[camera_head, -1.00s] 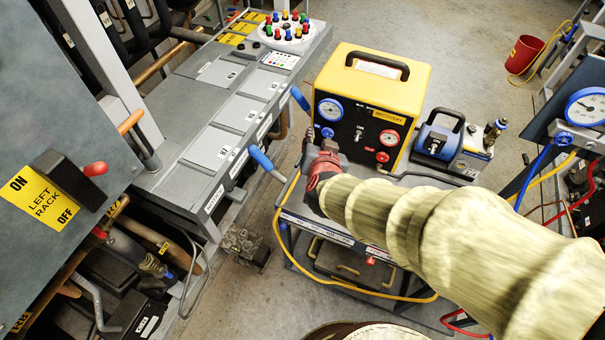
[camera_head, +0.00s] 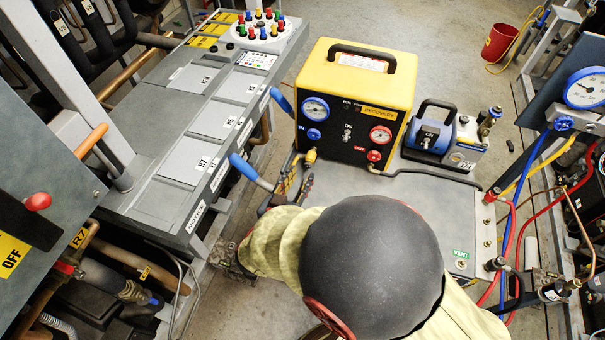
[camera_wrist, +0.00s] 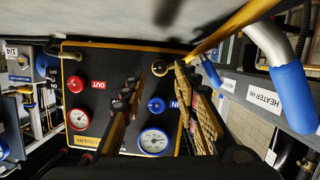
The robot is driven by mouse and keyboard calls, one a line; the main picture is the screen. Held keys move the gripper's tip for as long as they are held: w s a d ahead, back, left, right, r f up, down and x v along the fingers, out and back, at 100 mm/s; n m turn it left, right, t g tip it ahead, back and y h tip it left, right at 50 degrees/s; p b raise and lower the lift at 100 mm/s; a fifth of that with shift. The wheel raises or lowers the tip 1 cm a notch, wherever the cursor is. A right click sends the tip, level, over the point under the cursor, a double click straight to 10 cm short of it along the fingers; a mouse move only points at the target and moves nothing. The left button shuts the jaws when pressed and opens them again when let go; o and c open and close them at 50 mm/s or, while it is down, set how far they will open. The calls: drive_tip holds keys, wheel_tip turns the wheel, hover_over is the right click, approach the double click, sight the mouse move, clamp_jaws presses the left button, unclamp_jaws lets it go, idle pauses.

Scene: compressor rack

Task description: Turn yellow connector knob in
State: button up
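The yellow connector knob (camera_head: 311,156) is a small brass-yellow fitting under the blue IN knob (camera_head: 314,134) on the front of the yellow recovery machine (camera_head: 345,75). In the wrist view the connector (camera_wrist: 160,68) sits at the end of a yellow hose (camera_wrist: 222,32), near the blue IN knob (camera_wrist: 156,104). My gripper (camera_wrist: 156,80) is open, with one patterned finger on each side of the connector and IN knob in that view. No contact is visible. In the head view my gripper (camera_head: 290,187) is just below the connector, partly hidden by my arm.
Blue-ended handles (camera_head: 250,170) of the grey rack (camera_head: 165,190) are close to the left of my gripper; one shows in the wrist view (camera_wrist: 293,98). A red OUT knob (camera_head: 374,155) is right of the connector. A blue pump (camera_head: 435,135) stands further right.

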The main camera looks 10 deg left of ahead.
sight(307, 166)
drive_tip(key=b+x, duration=0.3)
drive_tip(key=x, duration=0.1)
drive_tip(key=shift+w+f, duration=0.2)
drive_tip(key=shift+w, duration=0.05)
drive_tip(key=shift+w+a+r+n+h+p, duration=0.1)
drive_tip(key=shift+r+n+h+p, duration=0.15)
drive_tip(key=shift+n+h+p, duration=0.65)
drive_tip(key=shift+n, duration=0.4)
drive_tip(key=shift+r+p, duration=0.1)
drive_tip(key=shift+p, duration=0.8)
drive_tip(key=n+h+p, duration=0.1)
drive_tip(key=n+p, duration=0.1)
drive_tip(key=p, duration=0.2)
drive_tip(key=shift+a, duration=0.1)
drive_tip(key=shift+a+f+n+t+h+p, duration=0.15)
drive_tip(key=shift+n+h+p, duration=0.1)
drive_tip(key=shift+n+p, duration=0.25)
drive_tip(key=shift+d+f+n+t+h+p, duration=0.1)
drive_tip(key=shift+n+t+h+p, duration=0.15)
drive_tip(key=shift+n+p, duration=0.25)
drive_tip(key=shift+a+f+n+t+h+p, duration=0.1)
drive_tip(key=shift+n+h+p, duration=0.2)
drive_tip(key=shift+n+p, duration=0.2)
drive_tip(key=c, duration=0.8)
